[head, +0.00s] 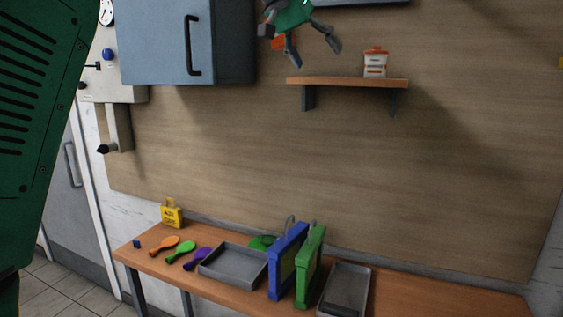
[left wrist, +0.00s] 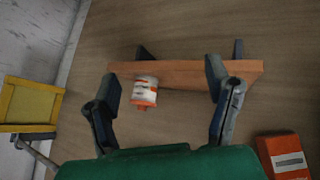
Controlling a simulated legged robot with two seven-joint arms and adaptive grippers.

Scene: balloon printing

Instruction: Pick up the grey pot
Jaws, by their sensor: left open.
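A small pot (head: 375,63), light grey-white with orange bands and an orange top, stands upright on a wooden wall shelf (head: 300,81). No plain grey pot shows. My left gripper (head: 314,53) is open and empty, to the left of the pot in the head view. In the left wrist view, which looks upside down, the pot (left wrist: 145,91) appears between the open fingers of my left gripper (left wrist: 163,77), beyond them and nearer the left finger. The gripper does not touch the pot. My right gripper is not in view.
An orange box (left wrist: 286,156) is near the gripper's right side in the left wrist view. A blue-grey cabinet (head: 155,45) hangs left of the shelf. The bench (head: 430,296) below holds grey trays (head: 232,265), coloured paddles, and blue and green frames (head: 310,268).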

